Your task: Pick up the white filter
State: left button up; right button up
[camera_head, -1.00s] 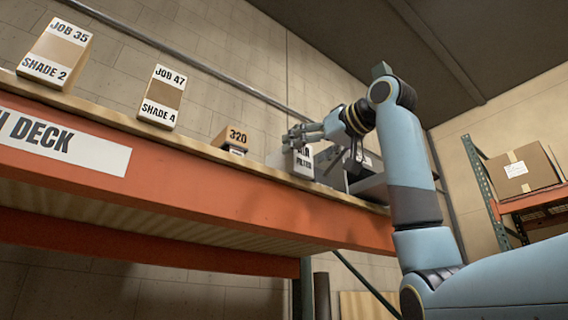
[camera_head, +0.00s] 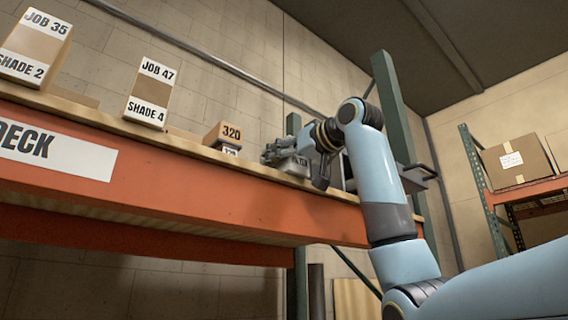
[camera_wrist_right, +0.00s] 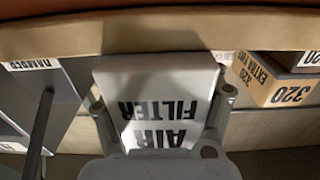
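The white filter (camera_wrist_right: 158,88) is a white box whose label reads AIR FILTER, upside down in the right wrist view. It stands on the wooden shelf deck. In the head view my right gripper (camera_head: 282,155) hides nearly all of it. In the wrist view the fingers of my right gripper (camera_wrist_right: 160,103) are spread wide, one along each side of the box. A narrow gap seems to show at the right finger; contact at the left finger is unclear. My left gripper is not in view.
A tan box marked 320 (camera_head: 224,135) stands left of the filter, also in the wrist view (camera_wrist_right: 275,82). Boxes marked JOB 47 (camera_head: 151,92) and JOB 35 (camera_head: 36,47) stand farther left. A grey bin (camera_wrist_right: 62,85) is close on the filter's other side. An orange beam (camera_head: 200,187) fronts the shelf.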

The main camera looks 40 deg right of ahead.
jog(key=c, duration=0.6)
jog(key=shift+r, duration=0.15)
